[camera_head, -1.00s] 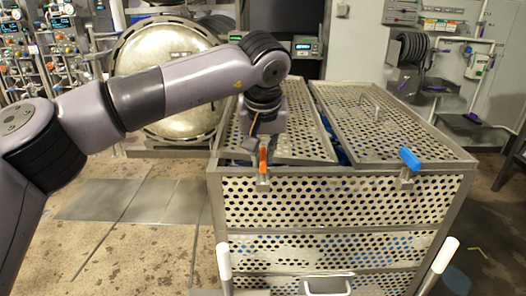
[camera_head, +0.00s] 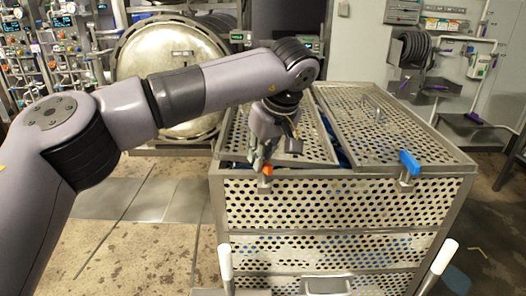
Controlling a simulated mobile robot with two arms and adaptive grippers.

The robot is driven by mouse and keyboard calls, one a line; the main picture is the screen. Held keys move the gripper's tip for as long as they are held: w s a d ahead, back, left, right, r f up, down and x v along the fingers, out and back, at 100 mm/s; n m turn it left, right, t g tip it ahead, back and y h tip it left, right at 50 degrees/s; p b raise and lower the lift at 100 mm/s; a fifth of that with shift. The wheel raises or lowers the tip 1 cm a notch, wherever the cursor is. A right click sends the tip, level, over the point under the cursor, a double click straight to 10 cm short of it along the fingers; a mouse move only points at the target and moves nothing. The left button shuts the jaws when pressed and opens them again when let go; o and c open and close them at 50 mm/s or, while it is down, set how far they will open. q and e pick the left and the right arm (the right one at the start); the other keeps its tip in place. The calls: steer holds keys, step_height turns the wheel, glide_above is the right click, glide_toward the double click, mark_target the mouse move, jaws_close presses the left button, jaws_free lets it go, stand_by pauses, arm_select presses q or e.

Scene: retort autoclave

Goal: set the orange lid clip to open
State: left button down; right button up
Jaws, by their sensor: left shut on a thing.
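The orange lid clip (camera_head: 267,170) sits on the front top edge of the perforated metal basket cart (camera_head: 340,200), near its left corner. My left gripper (camera_head: 262,165) is at the clip from above and is shut on it, covering part of it. Only a short orange end shows to the right of the fingers. The left perforated lid (camera_head: 310,135) lies under and behind the gripper. My right gripper is not in view.
A blue clip (camera_head: 410,162) sits on the same front edge at the right. The right lid (camera_head: 385,130) carries a small handle. Two white-gripped handles (camera_head: 225,262) (camera_head: 445,256) rise at the cart's front. A round autoclave door (camera_head: 165,60) stands behind at left.

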arm_select(q)
steer(key=n, duration=0.1)
steer(key=n+p, duration=0.1)
steer(key=n+g+y+p, duration=0.1)
steer(key=shift+r+n, duration=0.25)
steer(key=shift+n, duration=0.15)
steer(key=n+p, duration=0.1)
steer(key=n+g+p, duration=0.1)
steer(key=n, duration=0.1)
steer(key=shift+s+a+y, duration=0.15)
steer(key=shift+s+y, duration=0.05)
steer(key=shift+y, duration=0.1)
steer(key=shift+n+g+p, duration=0.4)
steer(key=shift+n+p, duration=0.05)
steer(key=shift+n, duration=0.55)
steer(key=shift+s+f+n+g, duration=0.1)
steer(key=shift+n+g, duration=0.4)
steer(key=shift+n, duration=0.6)
steer(key=shift+a, duration=0.1)
steer(key=c, duration=1.6)
jaws_free()
steer(key=shift+f, duration=0.1)
